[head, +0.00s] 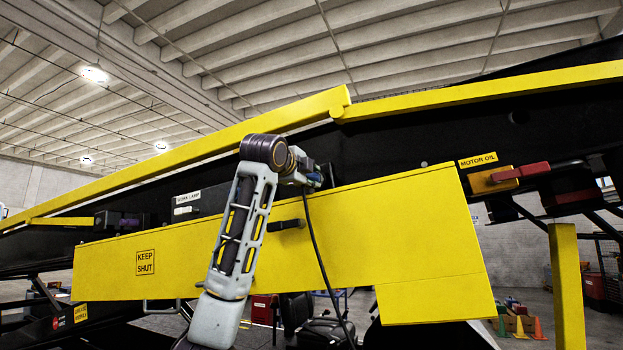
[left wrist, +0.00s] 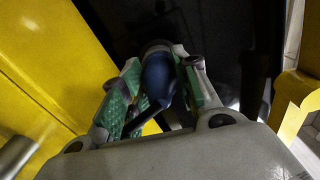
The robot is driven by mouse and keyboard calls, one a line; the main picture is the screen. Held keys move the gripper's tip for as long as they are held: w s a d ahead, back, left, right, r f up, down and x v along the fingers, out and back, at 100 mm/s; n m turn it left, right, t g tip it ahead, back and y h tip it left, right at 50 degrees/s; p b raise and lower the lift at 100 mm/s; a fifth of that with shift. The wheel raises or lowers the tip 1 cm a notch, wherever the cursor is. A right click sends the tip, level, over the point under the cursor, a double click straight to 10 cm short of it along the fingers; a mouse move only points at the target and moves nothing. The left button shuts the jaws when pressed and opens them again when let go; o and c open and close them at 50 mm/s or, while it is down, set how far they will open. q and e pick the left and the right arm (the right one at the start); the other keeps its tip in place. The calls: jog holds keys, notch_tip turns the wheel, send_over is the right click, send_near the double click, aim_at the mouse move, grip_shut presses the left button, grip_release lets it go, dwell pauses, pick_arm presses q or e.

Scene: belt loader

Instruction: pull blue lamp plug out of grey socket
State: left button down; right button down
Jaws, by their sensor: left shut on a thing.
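The blue lamp plug (head: 315,178) is partly covered by my left gripper (head: 304,172) in the head view. In the left wrist view the plug (left wrist: 157,78) sits between the two green-padded fingers of my left gripper (left wrist: 160,90), which is shut on it. A dark cable (head: 318,250) hangs from the plug down across the yellow panel. A dark round rim shows at the plug's far end in the left wrist view; I cannot tell whether the plug is still seated in the grey socket. My right gripper is not in view.
A yellow panel marked KEEP SHUT (head: 365,235), with a black handle (head: 287,224), lies below the plug. A box labelled WORK LAMP (head: 195,205) is to the left. An orange and red part by the MOTOR OIL label (head: 478,160) is to the right. The black loader side stands behind.

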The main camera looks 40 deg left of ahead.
pick_arm(q)
jog(key=shift+s, duration=0.15)
jog(key=shift+s+d, duration=0.1)
jog(key=shift+s, duration=0.15)
jog(key=shift+s+d, duration=0.15)
jog(key=shift+s, duration=0.25)
dwell(1.1)
jog(key=shift+b+v, duration=0.45)
jog(key=shift+v, duration=0.7)
jog(key=shift+s, duration=0.15)
jog(key=shift+d+f, duration=0.1)
jog(key=shift+f, duration=0.05)
